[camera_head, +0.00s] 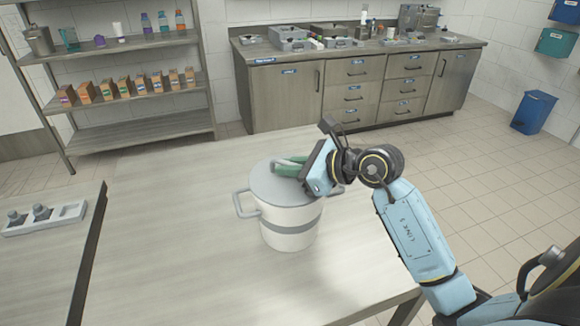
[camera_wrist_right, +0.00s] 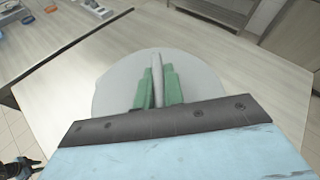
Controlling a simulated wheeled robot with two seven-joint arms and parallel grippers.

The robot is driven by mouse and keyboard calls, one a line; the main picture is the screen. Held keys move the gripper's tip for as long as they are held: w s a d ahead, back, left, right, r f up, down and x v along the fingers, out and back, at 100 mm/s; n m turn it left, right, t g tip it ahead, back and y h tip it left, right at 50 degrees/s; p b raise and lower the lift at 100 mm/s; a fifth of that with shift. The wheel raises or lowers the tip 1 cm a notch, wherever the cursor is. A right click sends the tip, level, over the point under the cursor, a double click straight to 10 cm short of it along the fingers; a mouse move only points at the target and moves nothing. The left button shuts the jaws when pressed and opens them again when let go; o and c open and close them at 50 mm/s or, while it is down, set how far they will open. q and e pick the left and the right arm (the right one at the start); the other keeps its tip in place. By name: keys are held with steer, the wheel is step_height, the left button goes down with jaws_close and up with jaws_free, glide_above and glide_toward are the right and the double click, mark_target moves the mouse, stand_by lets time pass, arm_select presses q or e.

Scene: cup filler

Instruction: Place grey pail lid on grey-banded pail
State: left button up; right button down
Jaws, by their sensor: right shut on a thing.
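The grey-banded pail (camera_head: 290,228) stands upright on the table, pale with a grey band and a handle at each side. The round grey pail lid (camera_head: 268,187) is over the pail's mouth, level and covering it; whether it is fully seated I cannot tell. My right gripper (camera_head: 290,167) is above the lid with its green fingers shut on the lid's handle. In the right wrist view the lid (camera_wrist_right: 110,92) lies under the gripper (camera_wrist_right: 158,85), with the handle bar between the green fingers.
The pail's table (camera_head: 170,230) is bare around it. At left, a dark edge (camera_head: 88,255) borders another surface with a grey tray (camera_head: 68,214) on it. Shelves with boxes and bottles and a cluttered counter (camera_head: 350,80) stand at the back.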

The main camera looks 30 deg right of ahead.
steer(key=shift+f, duration=0.1)
arm_select(q)
steer(key=shift+s+f, duration=0.15)
steer(key=shift+s, duration=0.5)
arm_select(e)
steer(key=c, duration=1.5)
jaws_free()
arm_select(q)
steer(key=shift+a, duration=0.1)
arm_select(e)
steer(key=shift+s+d+r, duration=0.1)
steer(key=shift+s+r, duration=0.05)
steer(key=shift+r, duration=0.1)
arm_select(q)
steer(key=shift+f, duration=0.1)
arm_select(e)
steer(key=v, duration=1.1)
steer(key=shift+s, duration=0.3)
steer(key=shift+d+r, duration=0.1)
steer(key=shift+r, duration=0.05)
